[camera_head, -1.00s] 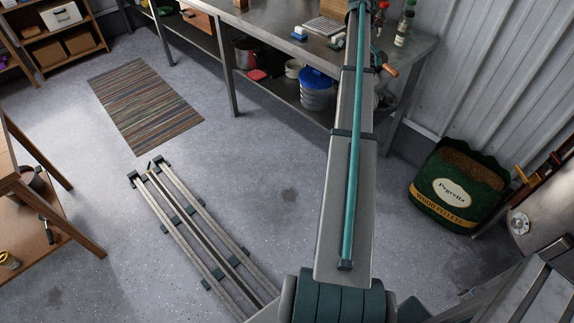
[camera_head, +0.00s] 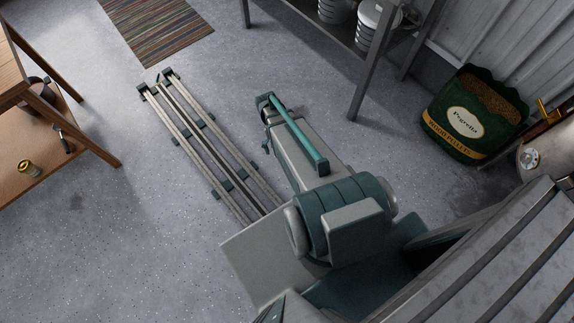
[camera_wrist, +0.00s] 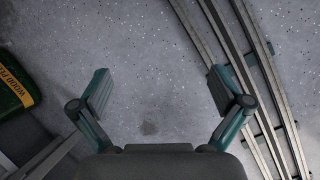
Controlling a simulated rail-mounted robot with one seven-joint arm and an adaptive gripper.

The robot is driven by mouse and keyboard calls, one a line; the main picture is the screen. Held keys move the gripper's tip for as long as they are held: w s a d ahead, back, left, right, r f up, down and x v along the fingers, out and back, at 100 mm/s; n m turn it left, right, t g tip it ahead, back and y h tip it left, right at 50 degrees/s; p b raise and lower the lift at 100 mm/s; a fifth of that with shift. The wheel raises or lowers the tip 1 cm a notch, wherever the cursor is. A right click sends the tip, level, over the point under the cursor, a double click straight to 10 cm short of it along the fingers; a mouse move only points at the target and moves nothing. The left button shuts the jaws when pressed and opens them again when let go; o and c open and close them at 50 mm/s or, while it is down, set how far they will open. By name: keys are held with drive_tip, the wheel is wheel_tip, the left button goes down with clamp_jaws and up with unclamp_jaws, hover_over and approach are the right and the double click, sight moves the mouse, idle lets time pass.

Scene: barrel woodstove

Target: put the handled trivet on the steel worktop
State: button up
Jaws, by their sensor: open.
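I see no handled trivet in either view. My gripper (camera_wrist: 160,92) is open and empty in the wrist view, its two fingers wide apart above the speckled grey floor. In the head view my arm reaches out low over the floor, and I cannot make out the gripper there. Of the steel worktop, the head view shows a leg (camera_head: 368,82) and part of the lower shelf at the top; its top surface is out of the frame.
A green pellet sack (camera_head: 473,118) stands by the corrugated wall. Floor rails (camera_head: 195,140) lie left of my arm. A wooden table (camera_head: 22,95) stands at the left, a striped mat (camera_head: 155,25) behind. A grey slatted surface (camera_head: 490,265) fills the lower right.

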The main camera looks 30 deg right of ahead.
drive_tip(key=s+a+n, duration=0.1)
drive_tip(key=s+a, duration=0.2)
drive_tip(key=s, duration=0.4)
drive_tip(key=s+a+f+n+g, duration=0.1)
drive_tip(key=s+a, duration=0.3)
drive_tip(key=s, duration=0.4)
drive_tip(key=s+a+f+n+g, duration=0.1)
drive_tip(key=s+a+n, duration=0.2)
drive_tip(key=s, duration=0.4)
drive_tip(key=shift+s+a+f, duration=0.15)
drive_tip(key=shift+a+f, duration=0.1)
drive_tip(key=shift+a, duration=0.5)
